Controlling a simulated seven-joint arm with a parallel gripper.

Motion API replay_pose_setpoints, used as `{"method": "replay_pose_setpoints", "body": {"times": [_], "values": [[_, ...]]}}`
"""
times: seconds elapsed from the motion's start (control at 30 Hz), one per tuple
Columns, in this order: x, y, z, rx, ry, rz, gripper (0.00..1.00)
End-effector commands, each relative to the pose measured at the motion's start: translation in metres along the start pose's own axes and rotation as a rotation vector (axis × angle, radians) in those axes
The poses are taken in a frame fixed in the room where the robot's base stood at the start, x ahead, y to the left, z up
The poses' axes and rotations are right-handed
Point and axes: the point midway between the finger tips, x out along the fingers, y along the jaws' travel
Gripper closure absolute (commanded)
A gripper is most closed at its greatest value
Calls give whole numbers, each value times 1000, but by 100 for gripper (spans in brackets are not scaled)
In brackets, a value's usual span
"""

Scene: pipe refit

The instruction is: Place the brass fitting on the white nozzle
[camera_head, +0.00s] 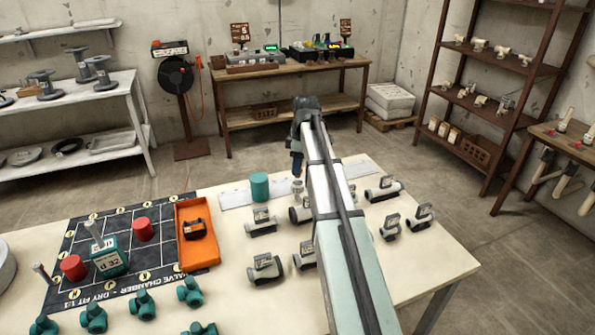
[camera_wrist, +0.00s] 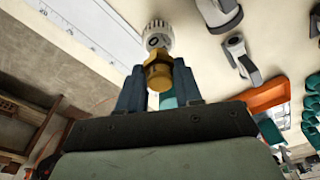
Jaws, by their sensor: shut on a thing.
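The brass fitting (camera_wrist: 158,72) is between the two fingers of my gripper (camera_wrist: 160,84) in the wrist view, and the gripper is shut on it. The white nozzle (camera_wrist: 157,34), with a ribbed round top, shows just beyond the fitting. Their outlines meet in this view, but I cannot tell whether they touch. In the head view my gripper (camera_head: 297,168) points down near the back edge of the pale table, over a small whitish piece that looks like the nozzle (camera_head: 297,186). The fitting cannot be made out there.
A teal cylinder (camera_head: 259,186) stands left of my gripper. Several grey valve bodies (camera_head: 264,267) stand around and under my arm. An orange tray (camera_head: 198,250) with a dark part lies left, beside a black mat (camera_head: 160,262) with red cylinders. Several teal fittings (camera_head: 143,305) stand in front.

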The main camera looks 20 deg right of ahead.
Motion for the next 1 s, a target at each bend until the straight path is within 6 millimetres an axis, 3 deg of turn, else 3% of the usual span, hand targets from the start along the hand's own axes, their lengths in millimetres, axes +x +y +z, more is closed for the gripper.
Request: {"method": "replay_pose_setpoints", "body": {"times": [0.2,0.57,0.6,0.87,1.0], "values": [[23,0,3,0,0,-1,99],[26,0,3,0,0,-1,99],[27,0,3,0,0,-1,65],[26,0,3,0,0,-1,40],[26,0,3,0,0,-1,40]]}}
